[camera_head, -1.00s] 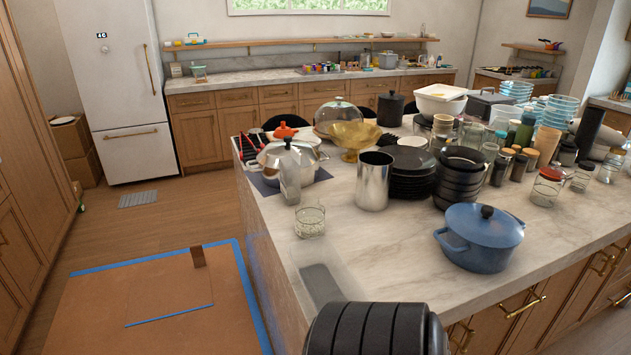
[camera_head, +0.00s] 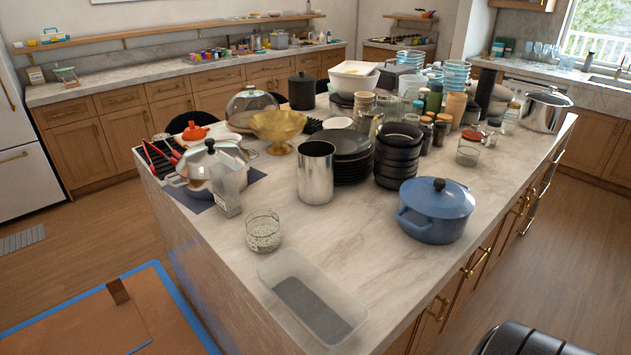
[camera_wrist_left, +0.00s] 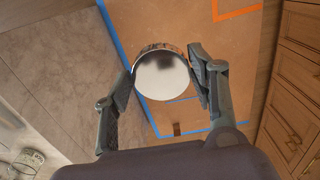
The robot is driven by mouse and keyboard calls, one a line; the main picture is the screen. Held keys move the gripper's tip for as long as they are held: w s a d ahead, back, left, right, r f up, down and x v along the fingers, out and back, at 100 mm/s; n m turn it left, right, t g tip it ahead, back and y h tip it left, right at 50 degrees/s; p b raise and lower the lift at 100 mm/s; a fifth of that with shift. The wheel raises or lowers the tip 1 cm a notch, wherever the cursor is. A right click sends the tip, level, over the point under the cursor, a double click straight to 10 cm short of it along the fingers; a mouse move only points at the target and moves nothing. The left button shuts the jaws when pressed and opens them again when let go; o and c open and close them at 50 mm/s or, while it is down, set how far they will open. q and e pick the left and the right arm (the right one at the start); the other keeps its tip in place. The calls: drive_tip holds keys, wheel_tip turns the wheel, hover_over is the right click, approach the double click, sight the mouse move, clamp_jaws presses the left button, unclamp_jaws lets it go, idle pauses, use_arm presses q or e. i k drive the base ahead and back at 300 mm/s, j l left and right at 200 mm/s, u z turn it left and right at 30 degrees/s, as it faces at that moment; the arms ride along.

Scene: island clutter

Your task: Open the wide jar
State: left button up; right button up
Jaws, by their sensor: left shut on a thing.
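The wide jar (camera_head: 263,236), clear glass with pale pieces inside, stands upright near the left part of the island. No lid shows on its top. It also shows at the lower left of the left wrist view (camera_wrist_left: 27,162). In that view my left gripper (camera_wrist_left: 166,78) is shut on a round silver lid (camera_wrist_left: 162,78), held between its two fingers. The lid is apart from the jar, and the taped floor lies behind it. Neither gripper shows in the head view.
A clear tray (camera_head: 345,322) lies in front of the jar on the island (camera_head: 365,265). A metal canister (camera_head: 316,175), silver pot (camera_head: 203,171) and blue pot (camera_head: 436,212) stand nearby. Blue tape (camera_head: 180,300) marks the floor at left. Bare countertop lies between jar and blue pot.

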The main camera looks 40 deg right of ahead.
sight(262, 226)
drive_tip(key=i+z, duration=0.2)
drive_tip(key=z, duration=0.3)
drive_tip(key=i+j+z, duration=0.15)
drive_tip(key=z, duration=0.35)
drive_tip(key=i+j+z, duration=0.15)
drive_tip(key=z, duration=0.3)
drive_tip(key=i+j+z, duration=0.1)
drive_tip(key=j+z, duration=0.2)
drive_tip(key=z, duration=0.2)
drive_tip(key=i+j+z, duration=0.15)
drive_tip(key=j+z, duration=0.2)
